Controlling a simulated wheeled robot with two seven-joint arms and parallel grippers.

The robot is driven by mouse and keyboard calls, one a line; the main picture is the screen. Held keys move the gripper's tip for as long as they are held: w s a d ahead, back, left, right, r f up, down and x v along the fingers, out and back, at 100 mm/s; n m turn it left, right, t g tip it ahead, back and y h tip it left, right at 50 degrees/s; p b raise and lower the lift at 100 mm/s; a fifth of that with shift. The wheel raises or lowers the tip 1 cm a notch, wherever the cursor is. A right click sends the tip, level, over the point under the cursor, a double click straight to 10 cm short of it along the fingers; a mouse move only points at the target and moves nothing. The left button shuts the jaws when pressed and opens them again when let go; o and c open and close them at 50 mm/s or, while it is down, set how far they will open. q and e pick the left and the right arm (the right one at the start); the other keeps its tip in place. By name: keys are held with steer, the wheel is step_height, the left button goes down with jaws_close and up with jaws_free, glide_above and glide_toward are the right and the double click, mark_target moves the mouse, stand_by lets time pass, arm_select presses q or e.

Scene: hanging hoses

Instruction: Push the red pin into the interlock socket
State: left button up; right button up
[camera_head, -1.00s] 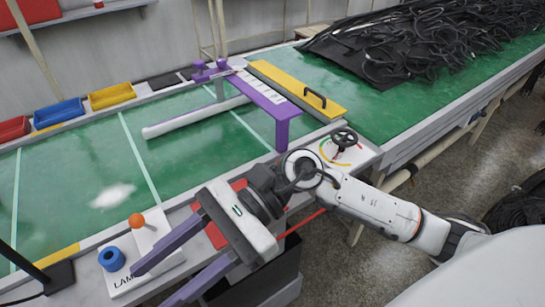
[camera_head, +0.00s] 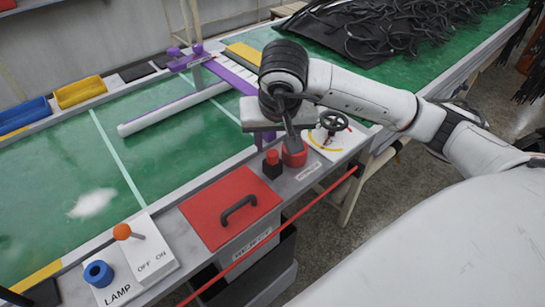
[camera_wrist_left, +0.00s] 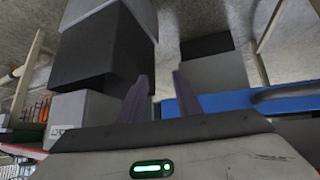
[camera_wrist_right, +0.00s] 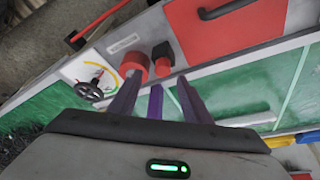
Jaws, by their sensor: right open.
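My right gripper (camera_head: 290,140) points down over the right part of the counter, with its fingers close to a round red piece (camera_head: 294,156). In the right wrist view, its fingers (camera_wrist_right: 161,77) are apart with nothing held between them. Beside the round red piece stands a small black block with a red top (camera_head: 272,165). Both also show beyond the fingertips in the right wrist view, the round piece (camera_wrist_right: 135,62) and the block (camera_wrist_right: 162,54). I cannot tell which is the pin and which the socket. My left gripper (camera_wrist_left: 161,78) is open and empty, away from the counter.
A black handwheel (camera_head: 333,121) stands just right of the red pieces. A red lid with a black handle (camera_head: 228,205) lies to the left. An orange-knobbed lever (camera_head: 122,232) and a blue ring (camera_head: 98,274) are at lower left. A red bar (camera_head: 272,232) runs along the front.

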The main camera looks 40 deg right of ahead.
mark_target(273, 153)
steer(key=x, duration=0.4)
steer(key=shift+a+f, duration=0.2)
steer(key=shift+f, duration=0.25)
jaws_close()
